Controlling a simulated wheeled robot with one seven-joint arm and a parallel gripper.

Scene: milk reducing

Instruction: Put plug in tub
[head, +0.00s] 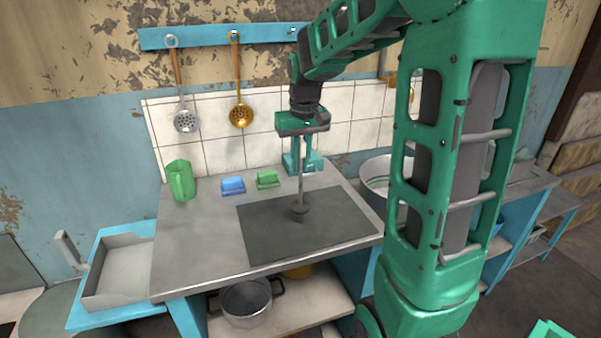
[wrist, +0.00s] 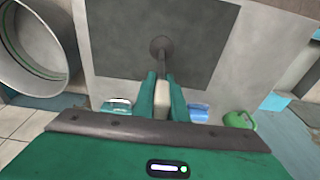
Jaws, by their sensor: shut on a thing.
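The plug (head: 300,212) is a dark round foot on a thin upright rod. My gripper (head: 304,165) is shut on the upper end of the rod, and the plug hangs below it over the dark mat. In the wrist view, the plug (wrist: 162,46) is ahead of my gripper (wrist: 161,82), whose green fingers close on a pale block. I cannot tell whether the foot touches the mat. The tub (head: 375,180) is a round metal basin to the right of the worktop, partly hidden by my arm. The tub also shows at upper left in the wrist view (wrist: 58,52).
The dark mat (head: 265,240) lies on the grey worktop (head: 190,255). A green jug (head: 181,182), a blue item (head: 232,186) and a green item (head: 268,179) stand along the back wall. A grey tray (head: 118,272) is at left. A pot (head: 246,303) sits on the shelf below.

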